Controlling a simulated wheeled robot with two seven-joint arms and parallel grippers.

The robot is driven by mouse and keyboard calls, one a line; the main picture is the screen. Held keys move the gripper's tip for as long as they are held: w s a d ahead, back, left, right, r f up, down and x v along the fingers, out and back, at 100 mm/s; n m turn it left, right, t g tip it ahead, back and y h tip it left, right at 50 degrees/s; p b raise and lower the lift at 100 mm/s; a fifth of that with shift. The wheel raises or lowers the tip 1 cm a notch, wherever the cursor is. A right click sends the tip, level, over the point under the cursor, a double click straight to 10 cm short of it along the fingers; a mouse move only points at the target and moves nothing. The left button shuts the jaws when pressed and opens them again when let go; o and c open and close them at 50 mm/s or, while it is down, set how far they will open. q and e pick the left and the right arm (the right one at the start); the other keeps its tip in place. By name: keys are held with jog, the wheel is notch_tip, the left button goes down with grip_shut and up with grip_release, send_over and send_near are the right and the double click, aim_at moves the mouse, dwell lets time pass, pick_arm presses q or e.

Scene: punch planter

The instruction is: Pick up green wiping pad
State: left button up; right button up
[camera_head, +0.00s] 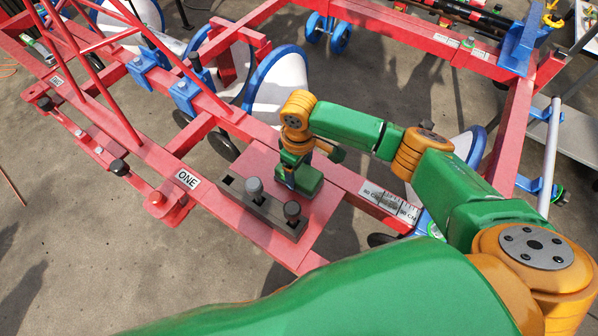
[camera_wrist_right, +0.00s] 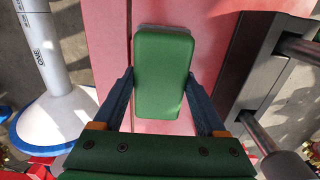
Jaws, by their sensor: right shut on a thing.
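The green wiping pad (camera_wrist_right: 163,75) is a rounded block with a pale grey edge along its far end. In the right wrist view it lies between the two dark fingers of my right gripper (camera_wrist_right: 160,78), which is shut on its sides. In the head view the pad (camera_head: 311,180) shows at my right gripper (camera_head: 296,172), over the red plate (camera_head: 322,206). I cannot tell whether the pad touches the plate or hangs just above it. My left gripper is in neither view.
A dark grey block (camera_head: 262,206) with two upright knobs stands on the plate close to the pad. The red frame (camera_head: 150,160) carries a ONE label (camera_head: 187,179) and a scale strip (camera_head: 388,203).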

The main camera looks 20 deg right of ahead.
aim_at(301, 170)
jog(key=shift+r, duration=0.35)
jog(key=r, duration=0.2)
jog(key=r+p, duration=0.1)
jog(key=shift+w+d+r, duration=0.1)
jog(key=shift+d, duration=0.15)
jog(key=w+d+r, duration=0.1)
jog(key=d+r, duration=0.8)
jog(key=d, duration=0.4)
jog(key=shift+w+d+p, duration=0.2)
jog(key=shift+w+p, duration=0.1)
jog(key=shift+w, duration=0.1)
